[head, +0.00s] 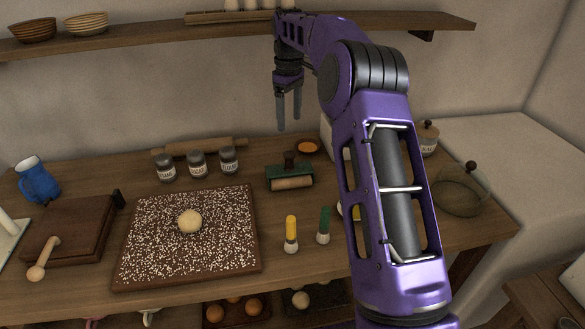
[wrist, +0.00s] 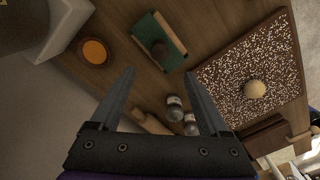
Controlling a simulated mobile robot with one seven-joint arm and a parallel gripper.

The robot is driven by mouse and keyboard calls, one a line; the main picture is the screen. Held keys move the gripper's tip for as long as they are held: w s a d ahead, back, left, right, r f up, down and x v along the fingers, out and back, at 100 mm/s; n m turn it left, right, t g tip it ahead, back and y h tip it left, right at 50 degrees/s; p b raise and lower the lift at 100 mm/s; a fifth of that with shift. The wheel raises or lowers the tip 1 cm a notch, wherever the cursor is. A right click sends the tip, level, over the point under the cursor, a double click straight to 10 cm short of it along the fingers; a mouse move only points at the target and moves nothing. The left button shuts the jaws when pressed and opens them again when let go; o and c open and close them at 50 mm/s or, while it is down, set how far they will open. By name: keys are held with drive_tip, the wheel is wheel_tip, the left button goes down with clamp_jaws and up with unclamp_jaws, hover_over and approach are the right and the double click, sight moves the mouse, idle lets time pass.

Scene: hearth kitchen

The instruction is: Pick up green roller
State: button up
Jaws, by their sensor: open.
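The green roller (head: 290,172) lies on the wooden table, right of the speckled board. It has a green body, a dark knob on top and a pale wooden cylinder along its front. In the wrist view the green roller (wrist: 170,55) shows from above, beyond the fingertips, its dark knob near its middle. My gripper (head: 289,121) is open and empty, raised in the air above the back of the table, clear of the roller. In the wrist view my gripper (wrist: 160,75) has its two fingers spread wide with nothing between the tips.
An orange-filled bowl (head: 307,147) is just behind the roller. The speckled board (head: 140,262) holds a dough ball (head: 190,220). Yellow-handled (head: 291,228) and green-handled (head: 324,222) tools stand in front. A shelf (head: 385,20) hangs above.

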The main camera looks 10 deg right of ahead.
sight(289, 152)
wheel_tip(289, 152, down, 15)
drive_tip(key=shift+r+b, duration=0.2)
drive_tip(key=shift+b, duration=0.5)
drive_tip(key=shift+c, duration=0.2)
drive_tip(key=shift+r, duration=0.1)
clamp_jaws()
